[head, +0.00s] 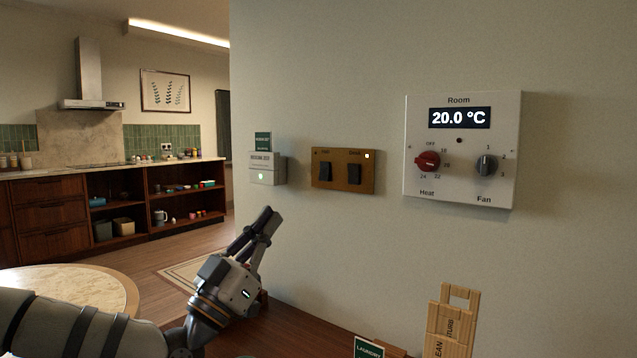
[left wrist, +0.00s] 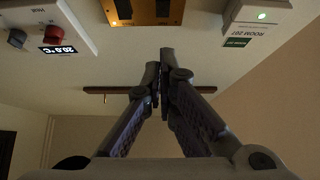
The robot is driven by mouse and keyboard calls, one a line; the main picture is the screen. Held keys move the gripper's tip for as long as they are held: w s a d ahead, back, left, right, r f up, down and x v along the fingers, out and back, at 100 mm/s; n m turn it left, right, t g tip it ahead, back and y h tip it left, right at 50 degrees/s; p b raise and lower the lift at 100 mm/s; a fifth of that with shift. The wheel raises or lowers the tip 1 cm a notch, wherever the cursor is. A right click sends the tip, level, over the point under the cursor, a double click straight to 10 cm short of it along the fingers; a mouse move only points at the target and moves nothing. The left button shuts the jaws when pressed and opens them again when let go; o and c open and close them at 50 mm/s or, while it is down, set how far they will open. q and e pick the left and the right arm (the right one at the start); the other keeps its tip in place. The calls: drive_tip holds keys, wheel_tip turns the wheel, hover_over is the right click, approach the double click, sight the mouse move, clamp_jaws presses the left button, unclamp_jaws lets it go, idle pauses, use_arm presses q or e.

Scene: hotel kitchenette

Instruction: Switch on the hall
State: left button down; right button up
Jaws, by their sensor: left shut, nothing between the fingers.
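A brass switch plate (head: 343,183) is on the wall, with two dark rocker switches, a left one (head: 325,172) and a right one (head: 354,174). Small labels sit above the switches, too small to read surely. A small light at the plate's upper right glows; the left one looks dark. My left gripper (head: 268,214) is shut and empty, below and left of the plate, apart from it. In the left wrist view, which is upside down, the shut fingertips (left wrist: 158,72) point towards the plate (left wrist: 143,14). My right gripper is not in view.
A white thermostat panel (head: 461,148) with red and grey knobs is right of the plate. A card box (head: 267,170) with a green light is to its left. A wooden holder (head: 452,322) and a green laundry sign (head: 369,348) stand below. The wall before the plate is clear.

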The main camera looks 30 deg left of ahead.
use_arm(q)
drive_tip(key=b, duration=0.1)
approach(326, 163)
wheel_tip(326, 163, up, 2)
drive_tip(key=w, duration=0.1)
drive_tip(key=w+b, duration=0.1)
drive_tip(key=w, duration=0.1)
drive_tip(key=shift+w+d+r, duration=0.15)
drive_tip(key=shift+w+d, duration=0.05)
drive_tip(key=shift+w+r, duration=0.1)
drive_tip(key=shift+r, duration=0.05)
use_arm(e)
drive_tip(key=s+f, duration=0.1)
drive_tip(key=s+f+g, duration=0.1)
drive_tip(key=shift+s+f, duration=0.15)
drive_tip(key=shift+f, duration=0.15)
